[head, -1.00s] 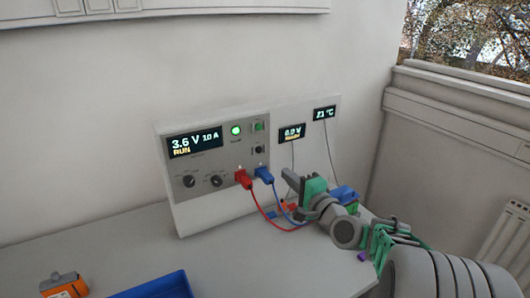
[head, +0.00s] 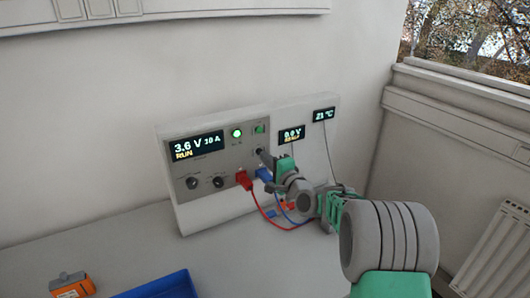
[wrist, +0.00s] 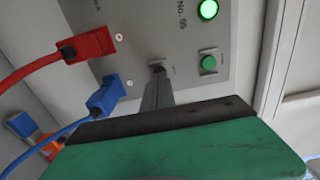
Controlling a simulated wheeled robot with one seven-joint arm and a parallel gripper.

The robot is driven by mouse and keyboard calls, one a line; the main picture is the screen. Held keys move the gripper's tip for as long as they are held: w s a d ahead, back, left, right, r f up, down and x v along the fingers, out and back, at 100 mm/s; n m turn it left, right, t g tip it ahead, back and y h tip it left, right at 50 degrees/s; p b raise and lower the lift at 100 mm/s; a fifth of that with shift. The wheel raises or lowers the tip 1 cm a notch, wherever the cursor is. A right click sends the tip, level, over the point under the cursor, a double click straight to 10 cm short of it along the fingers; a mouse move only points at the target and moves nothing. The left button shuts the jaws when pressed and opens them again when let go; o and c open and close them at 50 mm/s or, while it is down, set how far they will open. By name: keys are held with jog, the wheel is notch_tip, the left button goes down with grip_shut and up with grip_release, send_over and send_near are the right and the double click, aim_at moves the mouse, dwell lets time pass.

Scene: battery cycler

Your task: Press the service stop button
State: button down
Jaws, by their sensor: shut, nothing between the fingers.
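The cycler (head: 210,165) stands against the wall with a grey front panel. Its display (head: 196,145) reads 3.6 V, 10 A and RUN. A small black button (wrist: 158,68) sits on the panel below and left of a green button (wrist: 209,63) in the wrist view; its label is too small to read. My gripper (head: 264,156) is shut and empty, its fingertips at the black button. In the wrist view the fingertips (wrist: 157,80) cover part of that button. I cannot tell whether they touch or press it. The green lamp (head: 237,133) is lit.
A red plug (head: 243,179) and a blue plug (head: 264,174) with cables sit just below my gripper. A second panel with small displays (head: 291,134) is to the right. A blue tray (head: 160,285) and an orange item (head: 72,285) lie at the front left.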

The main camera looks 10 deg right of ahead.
jog(key=shift+w+a, duration=0.2)
jog(key=shift+w, duration=0.4)
jog(key=shift+w+a+f+b, duration=0.15)
jog(key=shift+w+b, duration=0.3)
jog(key=shift+w+r, duration=0.15)
jog(key=shift+r, duration=0.35)
jog(key=shift+f, duration=0.15)
jog(key=b+v, duration=0.4)
jog(key=v, duration=1)
jog(key=shift+f, duration=0.1)
